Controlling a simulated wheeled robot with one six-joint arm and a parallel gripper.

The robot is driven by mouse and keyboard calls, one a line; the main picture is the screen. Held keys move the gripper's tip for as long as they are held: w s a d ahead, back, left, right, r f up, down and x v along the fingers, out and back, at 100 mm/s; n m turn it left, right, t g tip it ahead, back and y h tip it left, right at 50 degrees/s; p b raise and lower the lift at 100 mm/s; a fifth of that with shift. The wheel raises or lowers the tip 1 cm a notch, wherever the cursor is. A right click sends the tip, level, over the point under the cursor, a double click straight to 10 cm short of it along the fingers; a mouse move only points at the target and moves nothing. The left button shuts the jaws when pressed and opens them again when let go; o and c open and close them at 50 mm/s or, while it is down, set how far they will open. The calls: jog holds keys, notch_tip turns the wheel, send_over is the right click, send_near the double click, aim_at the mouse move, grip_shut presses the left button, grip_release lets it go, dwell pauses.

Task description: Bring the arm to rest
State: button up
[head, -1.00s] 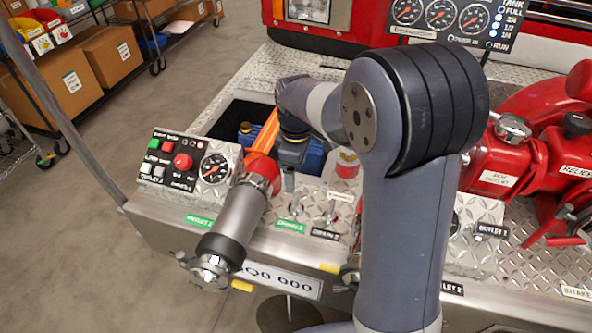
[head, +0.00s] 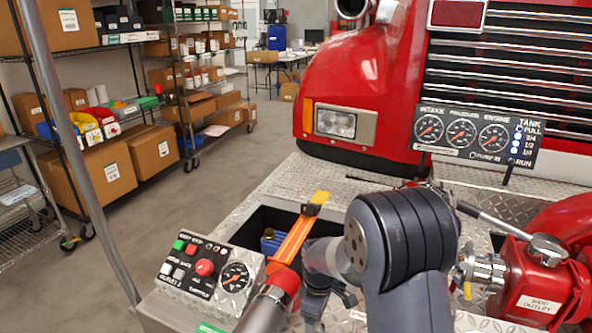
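My arm (head: 405,235) rises from the lower edge of the head view, with its dark elbow right of the middle. Its forearm bends left, and the wrist (head: 315,295) hangs at the right side of the open well in the diamond-plate deck. The gripper itself does not show; it is hidden below the wrist or outside the frame. I cannot see whether it touches or holds anything.
A control panel (head: 210,275) with buttons and a gauge stands left of the arm. An orange bar (head: 298,240) crosses the well. A red side outlet (head: 545,280) with a lever is at right. A gauge board (head: 475,137) stands behind; shelves (head: 120,100) are far left.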

dwell(0.5)
notch_tip(320, 180, up, 11)
notch_tip(320, 180, down, 10)
jog(key=shift+f, duration=0.5)
jog(key=m+p, duration=0.1)
jog(key=m, duration=0.3)
jog(key=shift+r, duration=0.1)
jog(key=m+p, duration=0.1)
jog(key=m, duration=0.3)
jog(key=shift+m+p, duration=0.3)
jog(key=m+p, duration=0.2)
jog(key=m, duration=0.2)
jog(key=shift+m, duration=0.4)
jog(key=m+p, duration=0.2)
jog(key=m, duration=0.2)
jog(key=shift+p, duration=0.3)
jog(key=shift+r, duration=0.8)
